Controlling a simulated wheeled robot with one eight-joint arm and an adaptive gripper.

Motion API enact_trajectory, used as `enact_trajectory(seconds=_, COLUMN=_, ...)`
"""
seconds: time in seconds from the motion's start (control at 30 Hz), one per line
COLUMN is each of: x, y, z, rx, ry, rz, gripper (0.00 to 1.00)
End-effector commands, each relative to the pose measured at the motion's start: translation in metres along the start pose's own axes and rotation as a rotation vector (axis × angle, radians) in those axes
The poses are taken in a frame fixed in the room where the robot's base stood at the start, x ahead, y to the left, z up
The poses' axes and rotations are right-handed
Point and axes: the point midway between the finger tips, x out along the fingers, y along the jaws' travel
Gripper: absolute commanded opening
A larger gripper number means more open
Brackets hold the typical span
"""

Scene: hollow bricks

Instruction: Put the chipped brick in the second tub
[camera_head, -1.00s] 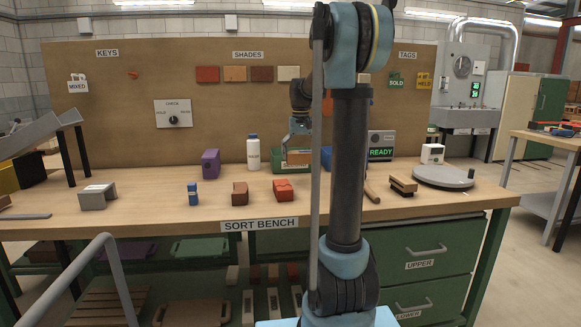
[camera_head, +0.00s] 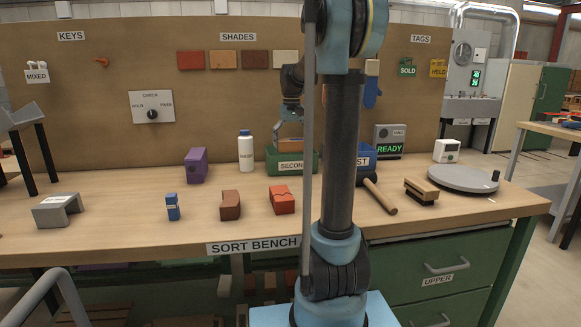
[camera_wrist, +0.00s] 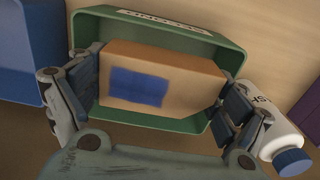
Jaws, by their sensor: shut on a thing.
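My gripper (camera_wrist: 160,95) is shut on a tan-orange brick (camera_wrist: 190,75) with a blue patch, gripping it at its two ends. The green tub (camera_wrist: 225,42) lies under and around the brick in the wrist view. In the head view the green tub (camera_head: 271,167), labelled SECOND with the label's end hidden by my arm, stands at the back of the bench. My gripper (camera_head: 290,140) is over it, with the brick at about rim height. I cannot tell whether the brick touches the tub floor.
A blue tub (camera_head: 366,162) stands just right, partly behind my arm. A white bottle (camera_head: 246,152) stands close left of the green tub, with a purple block (camera_head: 196,166) beyond. A brown brick (camera_head: 230,204), a red brick (camera_head: 282,200) and a mallet (camera_head: 380,195) lie in front.

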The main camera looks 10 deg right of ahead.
Motion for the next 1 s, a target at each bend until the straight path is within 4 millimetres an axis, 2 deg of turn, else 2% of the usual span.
enact_trajectory(seconds=0.1, x=0.021, y=0.003, z=0.000, rx=0.004, ry=0.000, rz=0.000, gripper=0.52)
enact_trajectory(seconds=0.2, x=0.033, y=0.004, z=0.000, rx=0.006, ry=0.000, rz=0.000, gripper=0.52)
enact_trajectory(seconds=0.47, x=0.048, y=0.006, z=0.000, rx=0.008, ry=0.000, rz=0.000, gripper=0.52)
enact_trajectory(seconds=0.7, x=0.078, y=0.007, z=0.000, rx=0.008, ry=0.000, rz=0.000, gripper=0.52)
enact_trajectory(seconds=1.0, x=0.082, y=0.007, z=0.000, rx=0.008, ry=0.000, rz=0.000, gripper=0.52)
